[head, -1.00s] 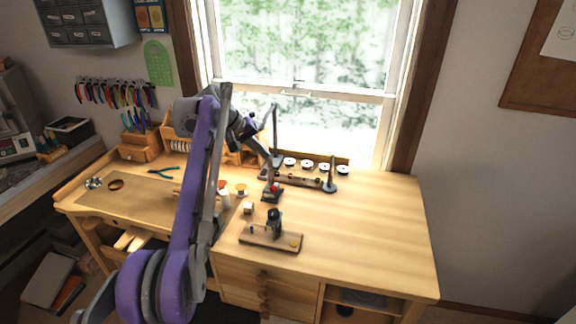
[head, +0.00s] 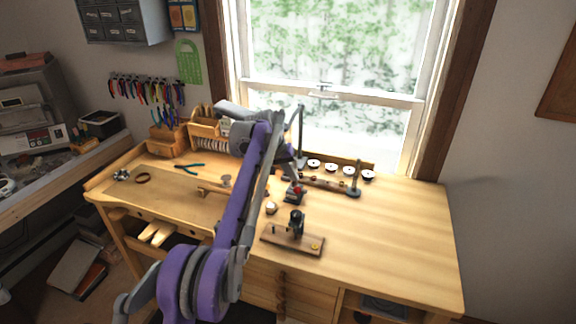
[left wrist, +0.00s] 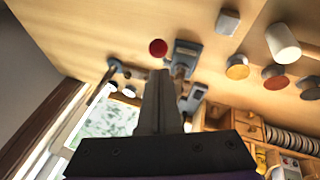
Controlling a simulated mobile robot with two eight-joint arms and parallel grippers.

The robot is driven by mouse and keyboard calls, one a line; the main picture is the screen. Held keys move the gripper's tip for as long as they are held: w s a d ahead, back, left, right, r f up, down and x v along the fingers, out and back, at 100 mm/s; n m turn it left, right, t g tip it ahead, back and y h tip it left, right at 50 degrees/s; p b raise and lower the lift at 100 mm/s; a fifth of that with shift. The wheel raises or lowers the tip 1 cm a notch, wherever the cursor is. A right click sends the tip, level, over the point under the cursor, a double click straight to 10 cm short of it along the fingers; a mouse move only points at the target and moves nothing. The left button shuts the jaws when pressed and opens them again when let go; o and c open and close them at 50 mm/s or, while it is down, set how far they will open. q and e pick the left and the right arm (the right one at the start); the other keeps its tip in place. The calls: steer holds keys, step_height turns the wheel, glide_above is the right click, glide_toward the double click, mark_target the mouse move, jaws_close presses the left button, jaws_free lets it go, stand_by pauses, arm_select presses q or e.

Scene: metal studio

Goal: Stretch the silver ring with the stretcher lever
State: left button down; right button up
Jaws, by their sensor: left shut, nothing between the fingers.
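My left gripper (head: 297,161) is in the head view over the back middle of the bench, shut and empty. Its closed fingers (left wrist: 162,74) point into the left wrist view. Close by is a small dark stand with a red knob (head: 295,187); the red knob also shows in the left wrist view (left wrist: 158,48), just beyond the fingertips. Behind the gripper stands a tall thin dark lever or post (head: 301,124). I cannot tell for sure which is the stretcher, or whether the fingers touch anything. I cannot make out the silver ring. My right gripper is not in view.
A wooden board with a dark device (head: 296,224) sits in front. A rack with several white discs (head: 331,168) lies along the window, with a dark post (head: 356,180) at its right. The bench's right side (head: 400,225) is clear.

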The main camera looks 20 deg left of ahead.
arm_select(q)
steer(key=shift+s+d+f, duration=0.2)
steer(key=shift+s+f, duration=0.15)
steer(key=shift+f, duration=0.1)
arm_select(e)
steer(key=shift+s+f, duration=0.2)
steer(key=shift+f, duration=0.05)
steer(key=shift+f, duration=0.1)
